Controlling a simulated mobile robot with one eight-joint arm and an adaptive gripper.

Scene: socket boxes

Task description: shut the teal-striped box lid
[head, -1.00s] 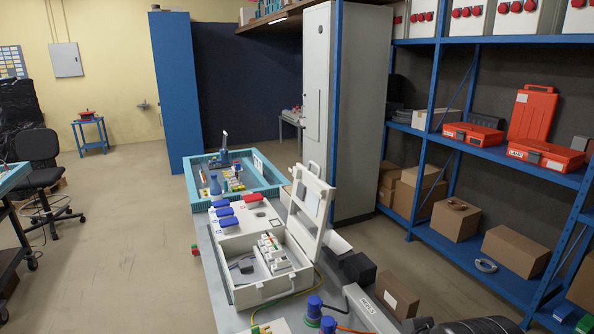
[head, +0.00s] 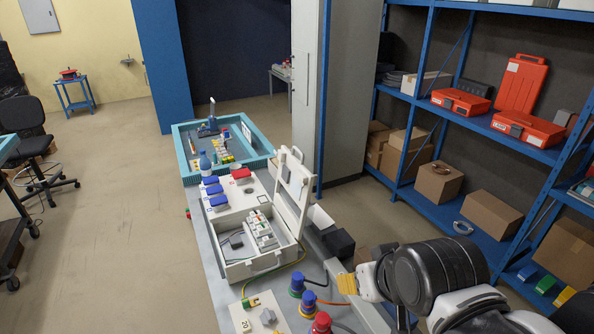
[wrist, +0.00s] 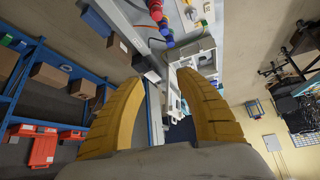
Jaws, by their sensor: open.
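The white box (head: 252,268) sits on the grey bench, its lid (head: 294,192) standing open and raised along the right side. I cannot make out a teal stripe on it. Breakers and a grey part show inside the box. My gripper (head: 345,283) is to the right of the box and lid, apart from both. In the wrist view my gripper (wrist: 160,77) has its two yellow fingers spread with nothing held between them. The white lid (wrist: 172,85) shows beyond the fingers, partly hidden by the right finger.
A black block (head: 338,242) lies right of the lid. A teal tray (head: 184,160) with tools is behind. A blue shelf (head: 490,120) stands to the right.

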